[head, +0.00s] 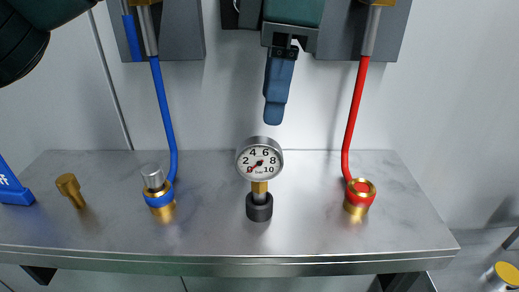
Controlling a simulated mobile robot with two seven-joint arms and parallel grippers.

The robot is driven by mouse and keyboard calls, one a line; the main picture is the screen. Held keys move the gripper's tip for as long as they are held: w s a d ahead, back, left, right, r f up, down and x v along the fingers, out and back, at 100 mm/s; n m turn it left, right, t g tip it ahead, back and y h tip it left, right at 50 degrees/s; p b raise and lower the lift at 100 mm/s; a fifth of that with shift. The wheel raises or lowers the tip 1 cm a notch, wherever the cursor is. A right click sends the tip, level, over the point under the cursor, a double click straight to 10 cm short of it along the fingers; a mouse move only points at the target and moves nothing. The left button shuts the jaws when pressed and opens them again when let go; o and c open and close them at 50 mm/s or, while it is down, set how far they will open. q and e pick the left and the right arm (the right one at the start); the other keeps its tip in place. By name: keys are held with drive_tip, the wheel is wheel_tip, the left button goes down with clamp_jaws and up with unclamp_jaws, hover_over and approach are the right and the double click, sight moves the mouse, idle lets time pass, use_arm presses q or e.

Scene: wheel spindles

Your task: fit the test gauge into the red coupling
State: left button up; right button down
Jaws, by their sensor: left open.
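The test gauge (260,160) stands upright on the steel bench, its round white dial facing me. Its brass and silver stem sits in a dark holder (259,207). The red coupling (357,197) stands to its right, a brass fitting with a red ring and a red hose joining it from above. My left gripper (275,112) hangs above and behind the gauge, pointing down, apart from it and empty. It is open, though its fingers overlap from this side. My right gripper is not in view.
A blue coupling (159,199) with a silver plug (152,175) in its top stands at left on a blue hose. A brass plug (70,188) leans farther left, near a blue object (14,188) at the edge. The steel bench (310,235) is clear between gauge and red coupling.

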sight(258, 169)
use_arm(q)
drive_tip(key=f, duration=0.6)
drive_tip(key=shift+s+a+b, duration=0.2)
drive_tip(key=shift+a+b, duration=0.1)
drive_tip(key=shift+a, duration=0.1)
drive_tip(key=shift+w+a+f, duration=0.1)
drive_tip(key=shift+a+f, duration=0.1)
drive_tip(key=shift+f, duration=0.85)
drive_tip(key=shift+w+a+f, duration=0.1)
drive_tip(key=shift+a+f, duration=0.05)
drive_tip(key=shift+f, duration=0.85)
drive_tip(key=shift+a+f, duration=0.2)
drive_tip(key=shift+f, duration=0.85)
clamp_jaws()
